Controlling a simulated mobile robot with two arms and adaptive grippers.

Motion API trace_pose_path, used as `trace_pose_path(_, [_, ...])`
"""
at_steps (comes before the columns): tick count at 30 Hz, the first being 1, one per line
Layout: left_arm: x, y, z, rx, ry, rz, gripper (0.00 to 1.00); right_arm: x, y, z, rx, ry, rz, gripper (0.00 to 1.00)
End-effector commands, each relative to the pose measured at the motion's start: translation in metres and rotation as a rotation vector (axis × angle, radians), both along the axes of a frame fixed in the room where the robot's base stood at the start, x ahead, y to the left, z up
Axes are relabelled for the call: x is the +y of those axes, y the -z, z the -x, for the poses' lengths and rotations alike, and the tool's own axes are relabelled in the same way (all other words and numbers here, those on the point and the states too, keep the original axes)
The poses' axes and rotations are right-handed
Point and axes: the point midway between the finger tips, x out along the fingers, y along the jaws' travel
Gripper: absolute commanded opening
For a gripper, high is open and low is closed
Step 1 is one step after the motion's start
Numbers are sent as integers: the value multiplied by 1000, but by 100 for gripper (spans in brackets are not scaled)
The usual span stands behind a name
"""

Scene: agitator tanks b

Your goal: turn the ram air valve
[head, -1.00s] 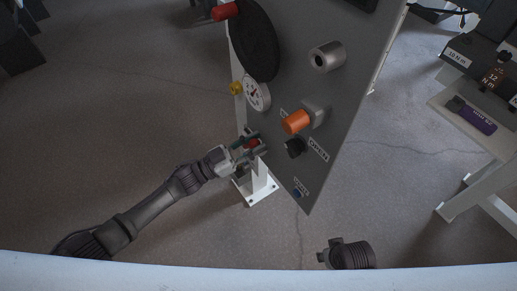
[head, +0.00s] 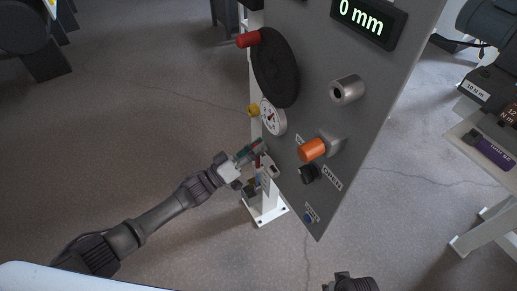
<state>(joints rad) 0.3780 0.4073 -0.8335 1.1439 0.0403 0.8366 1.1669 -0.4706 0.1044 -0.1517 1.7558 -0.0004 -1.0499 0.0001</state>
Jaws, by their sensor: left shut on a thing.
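The grey control panel (head: 350,120) stands tilted in the picture at centre right. A small red part (head: 257,160), which looks like the valve's handle, sits low at the panel's left edge, below the round gauge (head: 272,117). My left gripper (head: 258,164) comes in from the lower left and is shut on this red part. Its fingers hide most of the valve, so how far the handle is turned cannot be made out.
The panel also carries a black handwheel (head: 276,68) with a red grip (head: 248,40), an orange knob (head: 312,150), a black knob (head: 309,174), a metal cylinder (head: 347,90) and a display reading 0 mm (head: 368,22).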

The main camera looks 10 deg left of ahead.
Motion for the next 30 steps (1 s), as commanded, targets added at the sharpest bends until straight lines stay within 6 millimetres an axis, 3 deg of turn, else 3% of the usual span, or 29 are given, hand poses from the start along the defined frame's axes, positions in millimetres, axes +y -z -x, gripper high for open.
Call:
trace_pose_path(13, [2, 1, -1, 14, -3, 6, 0, 0, 0, 0, 0, 0, 0, 40])
trace_pose_path(14, [2, 1, -2, 14, -3, 6, 35, 0, 0, 0, 0, 0, 0, 40])
trace_pose_path(18, [2, 1, -1, 12, -3, 5, 58, 0, 0, 0, 0, 0, 0, 40])
trace_pose_path(30, [7, 4, 3, 11, -3, 4, 58, -1, 1, 1, 3, 1, 0, 40])
